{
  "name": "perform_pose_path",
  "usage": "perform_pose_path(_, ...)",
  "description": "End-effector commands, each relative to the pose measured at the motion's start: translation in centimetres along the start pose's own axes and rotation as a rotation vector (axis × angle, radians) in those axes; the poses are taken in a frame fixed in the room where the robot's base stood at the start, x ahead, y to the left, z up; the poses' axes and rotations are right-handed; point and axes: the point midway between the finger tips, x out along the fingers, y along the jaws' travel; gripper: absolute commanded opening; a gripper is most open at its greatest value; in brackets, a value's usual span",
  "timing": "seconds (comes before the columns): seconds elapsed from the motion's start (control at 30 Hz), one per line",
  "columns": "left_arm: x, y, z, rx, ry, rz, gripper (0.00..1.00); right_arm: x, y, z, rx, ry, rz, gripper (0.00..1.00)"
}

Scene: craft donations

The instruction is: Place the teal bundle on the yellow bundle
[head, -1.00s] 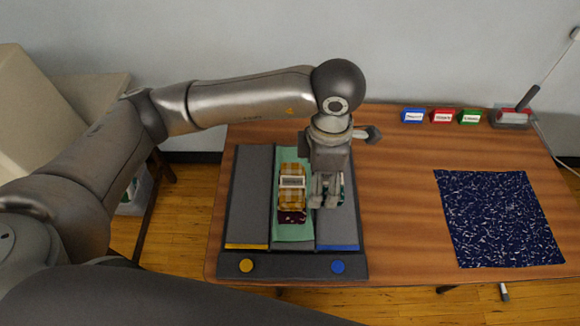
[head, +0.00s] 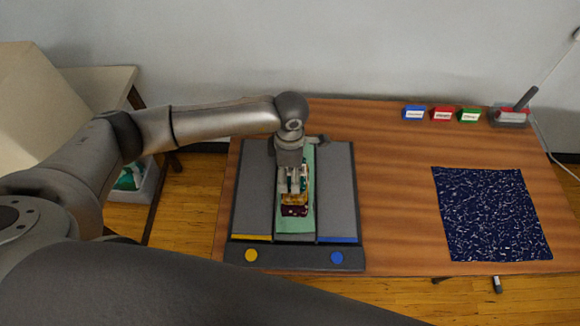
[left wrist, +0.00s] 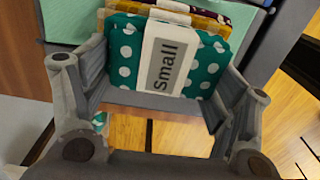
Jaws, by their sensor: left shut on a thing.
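My left gripper (head: 293,184) is shut on the teal bundle (left wrist: 122,60), which has white dots and a "Small" label. It holds the bundle over the stack on the green strip. The yellow bundle (left wrist: 212,27) shows just beyond the teal one in the left wrist view and is mostly hidden by it. A maroon bundle (head: 293,211) lies under the yellow one. I cannot tell whether teal touches yellow. My right gripper is not in view.
The stack stands on the green middle strip (head: 296,228) of a grey board (head: 337,190) with yellow and blue buttons. A dark blue patterned cloth (head: 490,213) lies at right. Blue, red and green small boxes (head: 441,114) stand at the back. The wood between is clear.

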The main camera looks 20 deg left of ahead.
Motion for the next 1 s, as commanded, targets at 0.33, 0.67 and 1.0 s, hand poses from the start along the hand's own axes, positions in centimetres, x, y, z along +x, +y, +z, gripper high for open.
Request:
perform_pose_path(0.33, 0.5, 0.0, 0.0, 0.000, -0.001, 0.001, 0.56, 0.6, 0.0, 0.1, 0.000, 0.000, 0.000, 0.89)
perform_pose_path(0.67, 0.2, 0.0, 0.0, 0.000, -0.001, 0.001, 1.00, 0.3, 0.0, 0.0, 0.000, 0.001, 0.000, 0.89)
perform_pose_path(1.0, -0.6, 0.1, 0.1, 0.000, -0.002, 0.003, 1.00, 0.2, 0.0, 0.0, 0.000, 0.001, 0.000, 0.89)
